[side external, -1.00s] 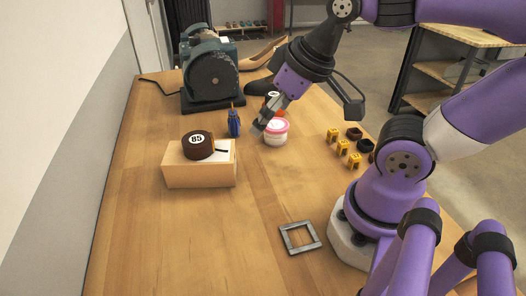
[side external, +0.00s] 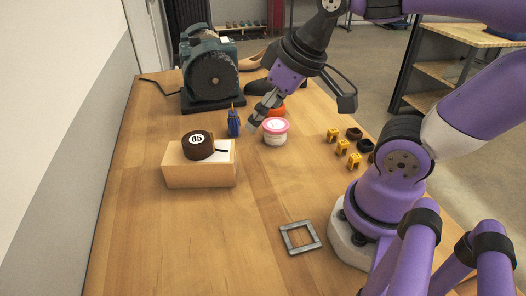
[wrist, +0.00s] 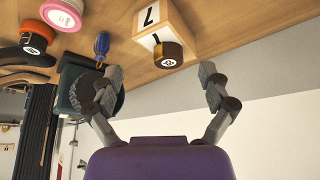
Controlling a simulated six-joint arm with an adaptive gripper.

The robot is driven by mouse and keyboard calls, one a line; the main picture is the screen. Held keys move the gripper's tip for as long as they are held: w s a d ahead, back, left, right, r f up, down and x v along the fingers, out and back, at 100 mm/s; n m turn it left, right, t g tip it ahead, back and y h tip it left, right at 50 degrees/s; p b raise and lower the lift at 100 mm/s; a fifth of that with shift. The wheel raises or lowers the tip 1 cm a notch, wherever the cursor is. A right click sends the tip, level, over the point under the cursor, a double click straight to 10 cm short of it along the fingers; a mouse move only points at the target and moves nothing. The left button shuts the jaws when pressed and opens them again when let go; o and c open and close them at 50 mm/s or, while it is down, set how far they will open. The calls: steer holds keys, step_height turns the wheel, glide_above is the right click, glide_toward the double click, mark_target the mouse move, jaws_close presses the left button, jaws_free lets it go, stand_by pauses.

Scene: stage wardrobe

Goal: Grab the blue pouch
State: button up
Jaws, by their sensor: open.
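The blue pouch (side external: 233,123) is small, with a yellowish tip on top. In the wrist view the blue pouch (wrist: 102,45) shows near the top, beyond the left finger. My gripper (side external: 261,112) is just right of the pouch and apart from it in the side view. In the wrist view my gripper (wrist: 158,74) has its fingers wide apart, with nothing held between them.
A pink-lidded white jar (side external: 275,133) and an orange roll (side external: 276,110) stand close to my gripper. The bench grinder (side external: 210,75) is behind the pouch. A wooden block (side external: 200,176) carries a brown roll (side external: 197,147) in front. The table's front left is clear.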

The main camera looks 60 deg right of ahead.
steer(key=w+d+n, duration=0.1)
steer(key=w+d, duration=0.2)
steer(key=w, duration=0.2)
steer(key=n+y, duration=0.2)
steer(key=n, duration=0.1)
glide_toward(234, 122)
steer(key=w+d, duration=0.1)
steer(key=x, duration=0.5)
steer(key=shift+d, duration=0.35)
steer(key=x, duration=0.6)
steer(key=shift+s+f, duration=0.1)
steer(key=shift+s, duration=0.05)
steer(key=shift+a, duration=0.1)
steer(key=c, duration=1.2)
